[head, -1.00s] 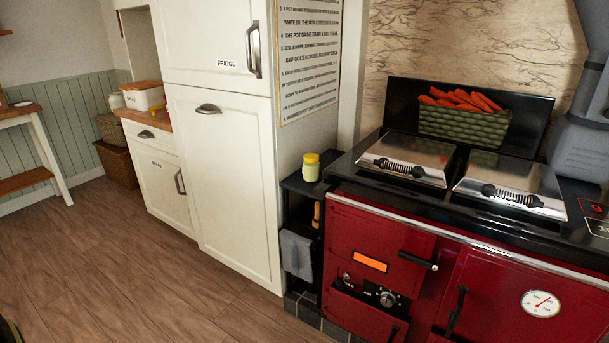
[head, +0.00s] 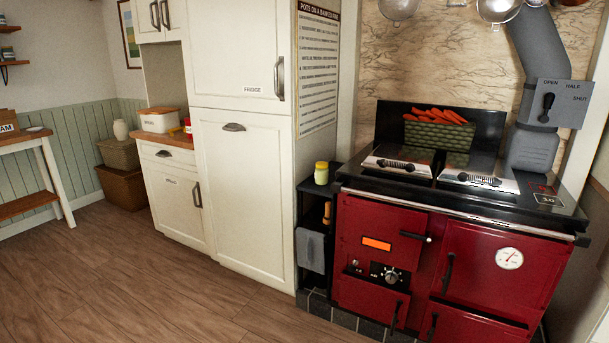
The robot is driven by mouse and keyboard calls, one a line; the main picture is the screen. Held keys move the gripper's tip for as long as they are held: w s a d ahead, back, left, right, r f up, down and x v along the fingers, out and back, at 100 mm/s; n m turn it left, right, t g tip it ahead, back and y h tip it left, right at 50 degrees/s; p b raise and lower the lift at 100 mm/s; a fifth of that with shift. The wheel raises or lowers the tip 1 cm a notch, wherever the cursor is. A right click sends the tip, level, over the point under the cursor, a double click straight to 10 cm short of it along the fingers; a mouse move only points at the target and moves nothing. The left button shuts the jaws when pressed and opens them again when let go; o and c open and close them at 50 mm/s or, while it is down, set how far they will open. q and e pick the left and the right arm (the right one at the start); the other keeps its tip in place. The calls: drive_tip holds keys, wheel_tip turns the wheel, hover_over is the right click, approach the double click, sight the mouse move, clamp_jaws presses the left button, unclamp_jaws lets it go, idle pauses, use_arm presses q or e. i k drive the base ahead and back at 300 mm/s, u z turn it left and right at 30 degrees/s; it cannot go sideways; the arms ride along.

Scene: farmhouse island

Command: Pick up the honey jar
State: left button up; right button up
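A small jar with a yellow lid and pale yellow body (head: 321,173), which looks like the honey jar, stands upright on top of a narrow black shelf unit (head: 313,187). The unit sits between the fridge cabinet and the red range cooker. Nothing touches the jar, and its label is too small to read. Neither of my grippers shows in the head view.
The red range cooker (head: 365,219) stands right of the jar, with a green basket of carrots (head: 438,135) on top. The tall white fridge cabinet (head: 240,190) stands to its left. A grey cloth (head: 310,250) hangs below the jar. The wooden floor (head: 150,290) in front is clear.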

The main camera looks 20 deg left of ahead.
sight(322, 170)
drive_tip(key=u, duration=0.85)
drive_tip(key=i, duration=0.9)
drive_tip(key=u, duration=0.55)
drive_tip(key=i, duration=1.15)
drive_tip(key=z, duration=0.5)
